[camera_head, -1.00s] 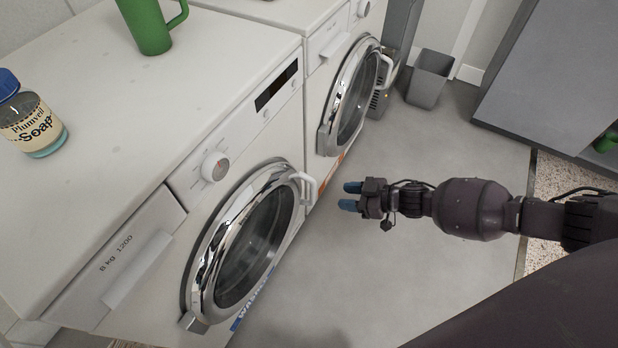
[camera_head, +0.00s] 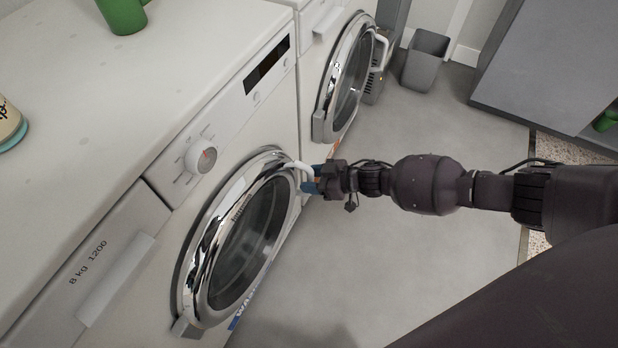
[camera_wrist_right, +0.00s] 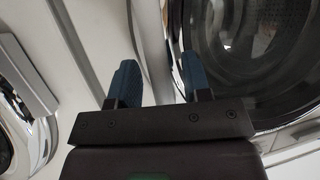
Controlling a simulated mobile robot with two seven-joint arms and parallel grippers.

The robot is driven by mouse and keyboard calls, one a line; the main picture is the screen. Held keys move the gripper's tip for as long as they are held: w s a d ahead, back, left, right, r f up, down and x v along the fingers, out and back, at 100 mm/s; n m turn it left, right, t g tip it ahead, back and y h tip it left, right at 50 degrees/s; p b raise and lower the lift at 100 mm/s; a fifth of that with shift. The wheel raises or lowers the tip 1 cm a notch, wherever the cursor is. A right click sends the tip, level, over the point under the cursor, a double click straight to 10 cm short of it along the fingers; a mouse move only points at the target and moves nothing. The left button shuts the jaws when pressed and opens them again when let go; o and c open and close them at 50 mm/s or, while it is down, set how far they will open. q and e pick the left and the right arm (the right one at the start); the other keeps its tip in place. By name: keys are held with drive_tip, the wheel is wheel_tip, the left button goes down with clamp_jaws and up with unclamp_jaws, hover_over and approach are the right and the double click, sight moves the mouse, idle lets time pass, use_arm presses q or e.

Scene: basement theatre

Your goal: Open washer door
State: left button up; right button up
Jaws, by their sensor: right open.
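The washer is the nearer white machine, marked "8 kg 1200" (camera_head: 88,262). Its round door (camera_head: 243,245), with a chrome ring and dark glass, looks shut. The white door handle (camera_head: 299,169) stands out at the ring's upper right. My right gripper (camera_head: 308,180) is open at the handle, its blue fingertips partly hidden; I cannot tell whether they touch it. In the right wrist view, the two blue fingers of my right gripper (camera_wrist_right: 160,82) are apart, with the door's glass (camera_wrist_right: 245,50) close by on the right. My left gripper is not in view.
A second white machine with a round door (camera_head: 345,80) stands beyond the washer. A green mug (camera_head: 123,14) and part of a soap jar (camera_head: 8,125) are on top of the washer. A grey bin (camera_head: 426,62) stands behind. The grey floor (camera_head: 410,255) is clear.

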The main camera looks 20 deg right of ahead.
drive_tip(key=shift+w+a, duration=0.1)
drive_tip(key=shift+a, duration=0.05)
clamp_jaws()
idle(0.4)
